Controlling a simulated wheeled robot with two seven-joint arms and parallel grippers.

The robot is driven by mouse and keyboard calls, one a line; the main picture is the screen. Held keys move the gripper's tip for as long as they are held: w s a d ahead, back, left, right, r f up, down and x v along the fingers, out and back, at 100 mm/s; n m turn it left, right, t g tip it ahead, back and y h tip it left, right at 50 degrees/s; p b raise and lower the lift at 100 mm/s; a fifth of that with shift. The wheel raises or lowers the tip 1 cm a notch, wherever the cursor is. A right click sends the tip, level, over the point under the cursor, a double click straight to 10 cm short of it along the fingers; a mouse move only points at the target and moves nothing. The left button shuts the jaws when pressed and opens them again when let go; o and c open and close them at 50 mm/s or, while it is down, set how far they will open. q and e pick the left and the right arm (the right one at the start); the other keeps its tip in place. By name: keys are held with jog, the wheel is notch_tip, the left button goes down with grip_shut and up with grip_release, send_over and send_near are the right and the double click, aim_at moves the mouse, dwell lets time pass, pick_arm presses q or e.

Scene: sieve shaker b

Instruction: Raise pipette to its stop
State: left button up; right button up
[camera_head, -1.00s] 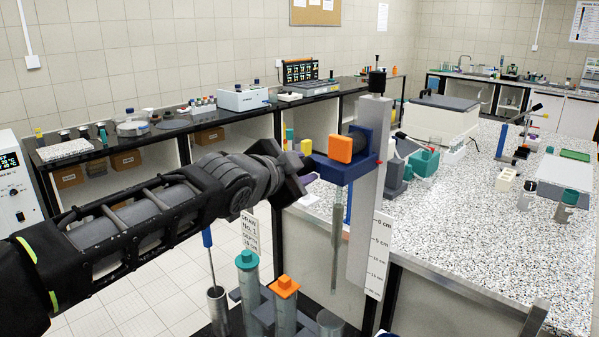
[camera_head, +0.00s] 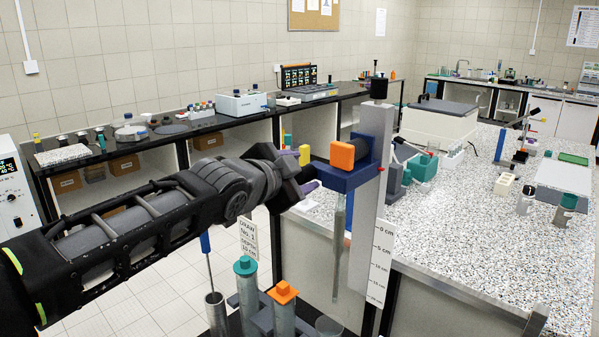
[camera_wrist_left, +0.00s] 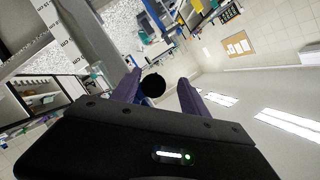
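The pipette (camera_head: 338,240) is a slim grey tube hanging upright beneath a blue carriage (camera_head: 340,183). The carriage has an orange block (camera_head: 342,155) and sits high on a grey post (camera_head: 374,170) with a black cap. My left gripper (camera_head: 312,187) is at the carriage's left end; one purple finger shows just below it. In the left wrist view both purple fingers of my left gripper (camera_wrist_left: 160,84) stand apart, with a round black end (camera_wrist_left: 153,84) between them and a gap on its right. Contact with the carriage is hard to tell. My right gripper is not in view.
A scale strip (camera_head: 381,255) runs down the post below the carriage. Capped tubes, one teal (camera_head: 245,265) and one orange (camera_head: 283,292), stand below left of the pipette. The speckled bench (camera_head: 470,230) at right holds several items.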

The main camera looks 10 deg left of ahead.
pick_arm(q)
jog(key=b+v, duration=0.1)
jog(key=v, duration=0.6)
jog(key=shift+s+a, duration=0.15)
jog(key=shift+a, duration=0.05)
